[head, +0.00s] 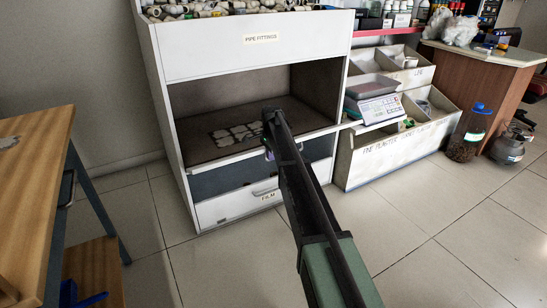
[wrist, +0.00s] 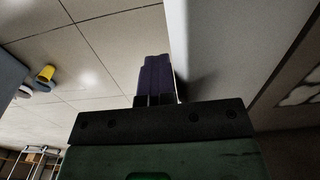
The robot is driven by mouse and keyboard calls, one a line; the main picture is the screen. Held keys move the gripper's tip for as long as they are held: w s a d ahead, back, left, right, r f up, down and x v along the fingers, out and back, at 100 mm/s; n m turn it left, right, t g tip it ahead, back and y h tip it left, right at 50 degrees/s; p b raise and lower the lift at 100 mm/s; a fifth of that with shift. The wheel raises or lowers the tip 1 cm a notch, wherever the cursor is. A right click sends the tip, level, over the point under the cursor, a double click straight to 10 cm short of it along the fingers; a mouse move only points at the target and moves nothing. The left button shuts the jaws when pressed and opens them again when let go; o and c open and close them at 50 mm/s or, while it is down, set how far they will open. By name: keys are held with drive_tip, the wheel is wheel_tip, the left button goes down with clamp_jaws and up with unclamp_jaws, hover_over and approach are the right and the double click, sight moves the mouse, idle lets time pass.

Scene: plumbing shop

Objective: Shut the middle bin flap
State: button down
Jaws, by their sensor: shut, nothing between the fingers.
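The middle bin's dark floor holds several pale flat packets (head: 238,133). A white edge (head: 200,160) runs along its front; I cannot tell whether it belongs to the flap. My gripper (wrist: 155,75) is shut and empty, its purple fingers together beside a pale panel (wrist: 215,45) in the wrist view. Whether they touch it is unclear. In the head view my arm mostly hides the gripper at the cabinet's front.
A grey-blue front (head: 225,177) and a handle (head: 265,191) lie below the middle bin. A wooden table (head: 35,150) stands at left. White bins with a scale (head: 378,108) stand at right, beside a large bottle (head: 468,130). Tiled floor in front is clear.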

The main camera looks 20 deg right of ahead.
drive_tip(key=shift+w+a+r, duration=0.15)
drive_tip(key=shift+w+r, duration=0.35)
drive_tip(key=shift+w, duration=0.2)
drive_tip(key=shift+w+a+r+p, duration=0.1)
drive_tip(key=shift+w+r+p, duration=0.3)
drive_tip(key=shift+w+p, duration=0.1)
drive_tip(key=shift+w+a+r+p, duration=0.15)
drive_tip(key=shift+w+r+p, duration=0.25)
drive_tip(key=shift+w, duration=0.2)
drive_tip(key=shift+w+a+r+p, duration=0.15)
drive_tip(key=shift+w+r+p, duration=0.15)
drive_tip(key=shift+w, duration=0.25)
drive_tip(key=shift+f, duration=0.1)
